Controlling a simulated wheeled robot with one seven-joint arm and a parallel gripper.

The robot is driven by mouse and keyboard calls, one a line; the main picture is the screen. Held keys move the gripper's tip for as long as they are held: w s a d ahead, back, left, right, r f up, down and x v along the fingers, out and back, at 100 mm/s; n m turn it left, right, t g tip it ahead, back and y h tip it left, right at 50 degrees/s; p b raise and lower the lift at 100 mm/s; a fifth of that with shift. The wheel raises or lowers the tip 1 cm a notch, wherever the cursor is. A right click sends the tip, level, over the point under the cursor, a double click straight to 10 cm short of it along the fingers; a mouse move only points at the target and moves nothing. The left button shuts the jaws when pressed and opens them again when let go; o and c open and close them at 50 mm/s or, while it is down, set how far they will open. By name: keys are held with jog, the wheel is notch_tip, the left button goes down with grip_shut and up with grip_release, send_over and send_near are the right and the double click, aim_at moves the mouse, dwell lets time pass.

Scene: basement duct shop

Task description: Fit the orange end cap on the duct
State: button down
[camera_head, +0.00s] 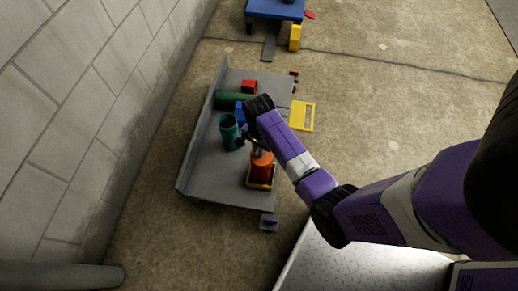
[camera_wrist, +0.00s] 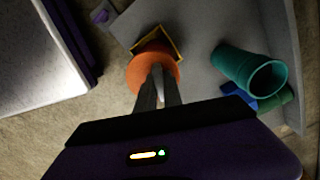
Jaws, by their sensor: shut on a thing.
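The orange end cap (camera_wrist: 139,76) shows as a round disc under my fingertips in the wrist view. In the head view the orange cap (camera_head: 262,167) is at or just above a small yellow tray (camera_head: 262,187); I cannot tell if it touches the tray. My gripper (camera_wrist: 158,72) is shut on the cap's middle from above; its fingers also show in the head view (camera_head: 256,148). A teal hollow tube (camera_head: 229,133), which looks like the duct, stands on the grey shelf to the left, open end up. It also shows in the wrist view (camera_wrist: 235,65).
The grey shelf (camera_head: 217,185) has a raised back edge by the block wall. A dark green cylinder (camera_head: 232,98), a red block (camera_head: 249,86) and a blue piece (camera_head: 240,112) lie behind the tube. A yellow frame (camera_head: 302,116) lies at right.

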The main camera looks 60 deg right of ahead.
jog(key=shift+f, duration=0.5)
jog(key=c, duration=1.8)
grip_release()
jog(key=shift+o, duration=0.2)
jog(key=shift+r, duration=0.1)
notch_tip(320, 180, up, 11)
jog(key=p, duration=1.1)
jog(key=shift+p, duration=0.35)
